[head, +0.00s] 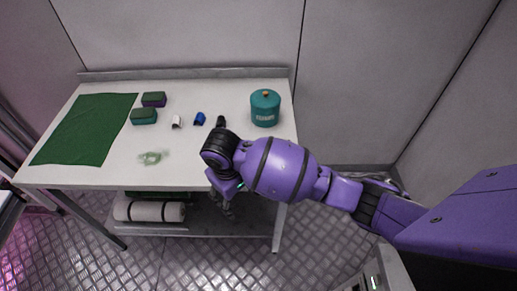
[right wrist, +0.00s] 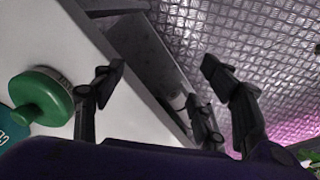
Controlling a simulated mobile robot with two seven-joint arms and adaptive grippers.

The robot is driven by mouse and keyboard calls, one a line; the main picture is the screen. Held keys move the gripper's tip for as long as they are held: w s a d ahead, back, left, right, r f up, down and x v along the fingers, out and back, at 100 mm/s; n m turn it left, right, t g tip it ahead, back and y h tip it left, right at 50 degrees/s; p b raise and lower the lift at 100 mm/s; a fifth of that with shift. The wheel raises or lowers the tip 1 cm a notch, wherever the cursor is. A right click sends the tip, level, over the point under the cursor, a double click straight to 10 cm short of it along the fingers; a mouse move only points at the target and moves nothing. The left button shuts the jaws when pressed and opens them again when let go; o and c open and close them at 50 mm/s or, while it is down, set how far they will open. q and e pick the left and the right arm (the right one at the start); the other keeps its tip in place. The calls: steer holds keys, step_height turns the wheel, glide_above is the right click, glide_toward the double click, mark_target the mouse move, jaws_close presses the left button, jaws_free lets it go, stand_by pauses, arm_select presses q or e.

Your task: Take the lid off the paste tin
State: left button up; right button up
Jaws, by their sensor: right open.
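The paste tin (head: 264,115) is a teal cylinder with white lettering, upright at the back right of the table. My left gripper is not in view.
On the table (head: 100,174) are a green cloth (head: 85,128), two small boxes (head: 144,117) (head: 154,99), and small white (head: 176,122), blue (head: 199,119) and dark (head: 221,122) items. A pale green item (head: 152,157) lies near the front. A white roll (head: 150,211) is on the lower shelf.

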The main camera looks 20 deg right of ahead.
steer(key=w+d+r+m+h, duration=0.2)
steer(key=w+d+r+h, duration=0.3)
steer(key=w+r, duration=0.6)
steer(key=shift+t+y, duration=0.4)
steer(key=shift+y, duration=0.3)
steer(key=x, duration=0.5)
steer(key=w+x, duration=0.1)
steer(key=x, duration=0.2)
steer(key=shift+w+d+f+b, duration=0.15)
steer(key=shift+w+d+b, duration=0.05)
steer(key=shift+d+b, duration=0.1)
steer(key=c, duration=1.1)
